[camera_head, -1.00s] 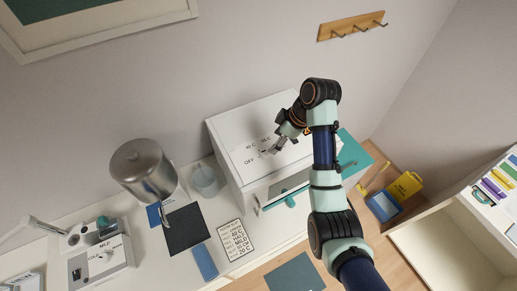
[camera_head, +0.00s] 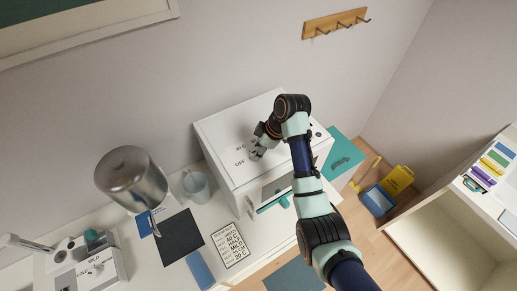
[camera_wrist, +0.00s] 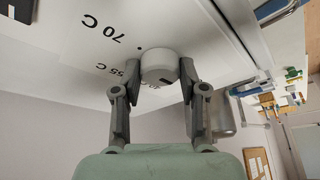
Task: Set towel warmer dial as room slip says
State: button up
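The towel warmer (camera_head: 222,122) is a white box on the counter, with a dial and printed labels, including OFF, on its top. In the wrist view the dial (camera_wrist: 158,66) is a round white knob with a dark mark on its side. Labels 70 C and 55 C show near it; another is partly hidden. My gripper (camera_wrist: 160,72) has one finger on each side of the knob, with small gaps seeming to remain. In the head view my gripper (camera_head: 257,152) covers the dial. The room slip (camera_head: 233,244) is a white card on the counter; its small print includes 40 C, MILD and 20 C.
A metal canister (camera_head: 132,178) and a clear cup (camera_head: 196,186) stand left of the warmer. A second dial unit (camera_head: 92,264) is at the lower left. Dark and blue cloths lie in front. A wall hook rail (camera_head: 336,22) is behind. A yellow and blue bucket (camera_head: 385,193) is on the floor.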

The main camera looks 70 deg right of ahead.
jog(key=shift+c, duration=1)
jog(key=shift+r+m+p, duration=0.15)
jog(key=shift+m+p, duration=0.15)
jog(key=shift+p, duration=0.2)
jog(key=shift+a+r+m+h+p, duration=0.1)
jog(key=shift+m+h+p, duration=0.2)
jog(key=shift+m+p, duration=0.4)
jog(key=m+h+p, duration=0.1)
jog(key=m+p, duration=0.2)
jog(key=shift+a+p, duration=0.1)
jog(key=shift+p, duration=0.25)
jog(key=m+h+p, duration=0.1)
jog(key=m, duration=0.1)
jog(key=shift+m, duration=0.4)
jog(key=shift+w+a+f+m+g+h+p, duration=0.15)
jog(key=shift+m+g+h, duration=0.1)
jog(key=shift+m, duration=0.4)
jog(key=shift+s+d+m+g+h+p, duration=0.1)
jog(key=shift+m+g+h, duration=0.15)
jog(key=shift+m, duration=0.45)
jog(key=shift+w+a+f+m+g+h+p, duration=0.1)
jog(key=shift+m+g+h+p, duration=0.15)
jog(key=shift+m, duration=0.4)
